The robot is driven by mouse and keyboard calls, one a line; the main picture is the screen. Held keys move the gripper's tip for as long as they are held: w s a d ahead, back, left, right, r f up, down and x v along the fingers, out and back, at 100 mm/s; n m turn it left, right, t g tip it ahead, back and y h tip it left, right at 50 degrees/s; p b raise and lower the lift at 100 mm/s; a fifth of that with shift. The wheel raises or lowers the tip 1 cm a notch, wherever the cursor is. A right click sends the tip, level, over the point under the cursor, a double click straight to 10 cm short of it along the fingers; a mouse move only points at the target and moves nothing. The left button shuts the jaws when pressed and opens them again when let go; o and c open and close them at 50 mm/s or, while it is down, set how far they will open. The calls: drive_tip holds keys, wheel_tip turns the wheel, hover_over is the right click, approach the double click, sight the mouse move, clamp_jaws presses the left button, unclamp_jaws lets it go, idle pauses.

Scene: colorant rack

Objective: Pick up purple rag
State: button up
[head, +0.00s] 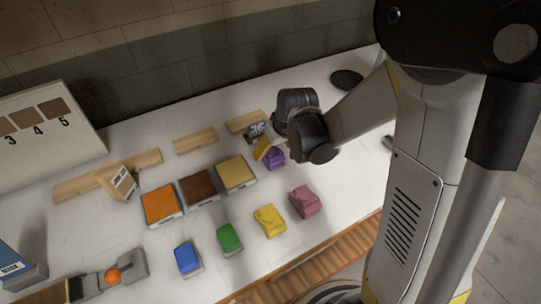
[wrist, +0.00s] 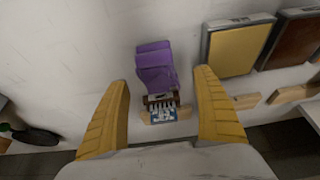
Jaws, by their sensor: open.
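The purple rag (head: 274,157) lies folded on the white table, partly hidden by my gripper in the head view. In the wrist view the purple rag (wrist: 155,66) lies ahead of and between the fingertips, apart from both. My gripper (wrist: 164,76) is open and empty, with a yellow finger on either side. In the head view my gripper (head: 264,150) hangs over the rag; only one yellow finger shows clearly.
A small labelled object (wrist: 162,106) sits right beside the rag, between the fingers. Yellow (head: 236,173), brown (head: 199,187) and orange (head: 160,203) trays stand left of the rag. Pink (head: 304,201) and yellow (head: 269,219) rags lie in front. Wooden blocks (head: 195,141) lie behind.

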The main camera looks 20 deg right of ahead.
sight(272, 152)
drive_tip(key=b+x, duration=0.1)
drive_tip(key=x, duration=0.4)
drive_tip(key=shift+d+b, duration=0.15)
drive_tip(key=shift+b, duration=0.25)
drive_tip(key=shift+r, duration=0.1)
drive_tip(key=shift+c, duration=0.2)
drive_tip(key=c, duration=1.2)
drive_tip(key=shift+r, duration=0.15)
drive_tip(key=r+p, duration=0.1)
drive_tip(key=r, duration=0.1)
drive_tip(key=r+p, duration=0.1)
drive_tip(key=r, duration=0.1)
drive_tip(key=shift+s+d+r, duration=0.1)
drive_tip(key=shift+d+r, duration=0.1)
drive_tip(key=shift+r, duration=0.1)
drive_tip(key=s+d+r+p, duration=0.1)
drive_tip(key=s+d+r, duration=0.1)
drive_tip(key=s, duration=0.1)
drive_tip(key=s+d+r+p, duration=0.1)
drive_tip(key=s+d+r, duration=0.1)
drive_tip(key=s+d+r+p, duration=0.1)
drive_tip(key=s+d+r, duration=0.1)
drive_tip(key=s+d, duration=0.1)
drive_tip(key=shift+s+r, duration=0.1)
drive_tip(key=shift+s, duration=0.2)
